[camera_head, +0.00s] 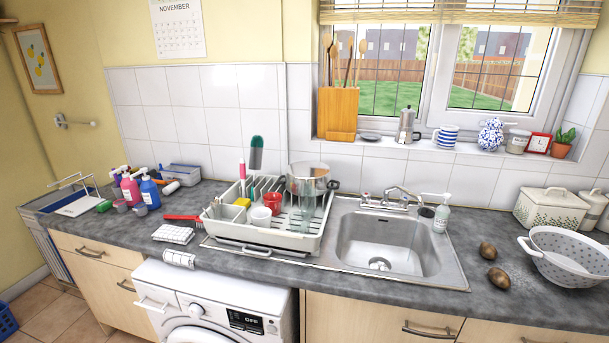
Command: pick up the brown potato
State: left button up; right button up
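Two brown potatoes lie on the dark grey worktop to the right of the sink in the head view. One potato (488,250) is a little farther back. The other brown potato (498,279) is nearer the front edge and looks slightly longer. They lie apart from each other, and nothing covers them. I cannot tell which one the task means. Neither of my grippers shows in this view.
A white spotted colander (580,244) stands close to the right of the potatoes. A cream bread bin (550,208) stands behind. The worktop in front is clear.

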aim_at(497, 276)
jog(key=l+z, duration=0.15)
jog(key=z, duration=0.55)
jog(key=i+l+z, duration=0.2)
jog(key=l, duration=0.2)
jog(key=i+l+z, duration=0.1)
jog(key=l+z, duration=0.15)
jog(key=l, duration=0.2)
jog(key=i+l+z, duration=0.2)
jog(key=l, duration=0.15)
jog(key=i+l+z, duration=0.25)
jog(key=l, duration=0.35)
jog(key=i, duration=0.05)
